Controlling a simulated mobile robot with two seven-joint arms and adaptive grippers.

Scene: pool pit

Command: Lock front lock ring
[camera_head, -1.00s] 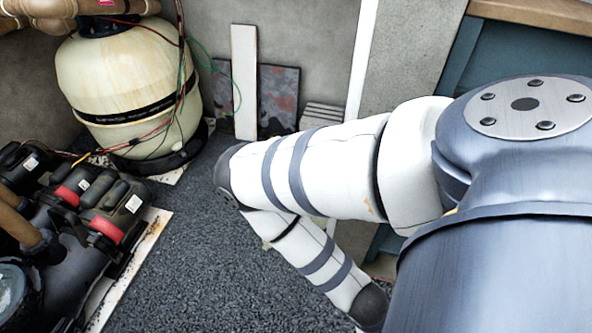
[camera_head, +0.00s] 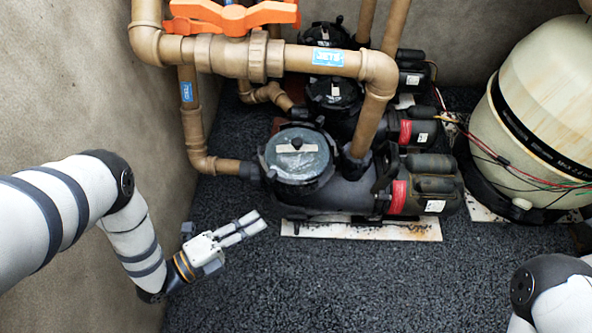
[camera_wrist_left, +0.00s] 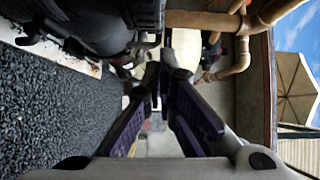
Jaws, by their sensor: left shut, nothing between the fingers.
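The front pump's lid (camera_head: 298,158) is round with a grey-blue clear top. A black lock ring (camera_head: 300,188) surrounds it; its exact turn is hard to tell. My left gripper (camera_head: 256,222) is low over the gravel, left of and in front of the front pump, apart from the ring. Its fingers are together and empty. In the left wrist view, the gripper (camera_wrist_left: 160,62) shows with its fingertips close together. A black pump shows at that view's upper left, but I cannot make out the ring there. My right arm shows at the lower right of the head view, its gripper outside the picture.
Brown pipes (camera_head: 320,60) with orange valve handles (camera_head: 235,14) pass above and behind the lid. More pumps (camera_head: 333,95) stand behind. A cream filter tank (camera_head: 545,95) is at the right. A concrete wall (camera_head: 80,80) is at the left. Gravel in front is clear.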

